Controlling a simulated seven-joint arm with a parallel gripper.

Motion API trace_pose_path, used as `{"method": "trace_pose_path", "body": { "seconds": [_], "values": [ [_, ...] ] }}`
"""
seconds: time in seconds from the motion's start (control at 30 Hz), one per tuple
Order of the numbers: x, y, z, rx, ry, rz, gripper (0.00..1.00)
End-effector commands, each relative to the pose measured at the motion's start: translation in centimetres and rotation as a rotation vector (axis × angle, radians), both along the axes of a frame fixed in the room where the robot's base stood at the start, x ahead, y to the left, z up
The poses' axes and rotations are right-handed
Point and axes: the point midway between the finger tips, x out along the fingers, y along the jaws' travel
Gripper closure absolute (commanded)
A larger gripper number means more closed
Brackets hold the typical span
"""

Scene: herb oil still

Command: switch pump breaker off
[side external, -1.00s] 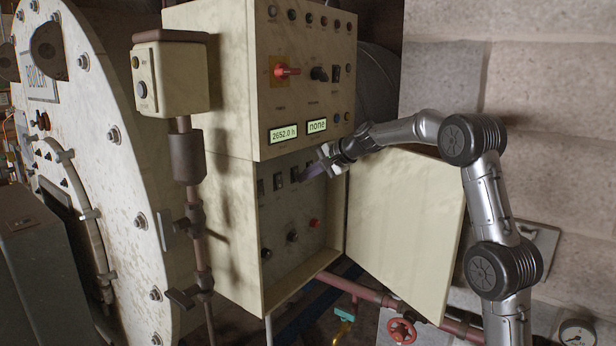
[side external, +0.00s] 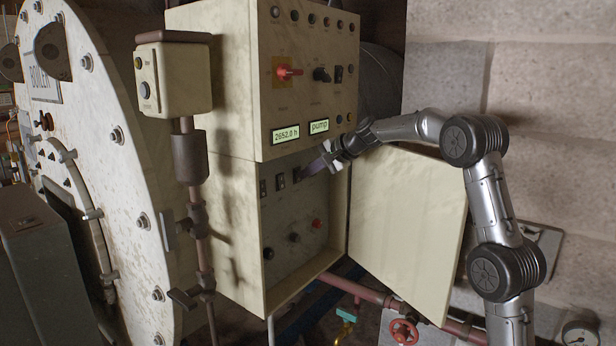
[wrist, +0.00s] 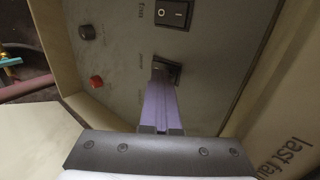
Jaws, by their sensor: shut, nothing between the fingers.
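The breakers are black rocker switches in a row inside the open lower compartment of the cream control cabinet (side external: 232,215). In the wrist view my gripper (wrist: 161,88) has its purple fingers shut with nothing between them. The fingertips are at the lower edge of one rocker (wrist: 167,70) and partly cover it; they seem to touch it. I take this one as the pump breaker, but its label is too small to read. A neighbouring rocker (wrist: 174,13) marked O and I is fully visible. In the side view the fingers reach the right part of the row.
The cabinet door (side external: 405,225) hangs open to the right, below my arm. A red button (wrist: 96,82) and a dark knob (wrist: 87,32) sit below the rockers.

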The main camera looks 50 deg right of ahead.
Motion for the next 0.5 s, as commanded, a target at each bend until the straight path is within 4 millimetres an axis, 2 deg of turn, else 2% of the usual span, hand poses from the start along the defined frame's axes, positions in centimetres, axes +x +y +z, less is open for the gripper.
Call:
{"method": "trace_pose_path", "body": {
  "seconds": [0.03, 0.27, 0.37, 0.5],
  "values": [
    [0.2, 0.1, 1.1, -0.007, -0.022, -0.001, 1.00],
    [-0.2, 0.1, 1.2, -0.007, -0.023, -0.003, 1.00],
    [-1.2, 0.1, 1.3, -0.007, -0.021, -0.003, 1.00],
    [-3.8, 0.0, 1.1, -0.003, -0.011, -0.005, 1.00]
  ]
}}
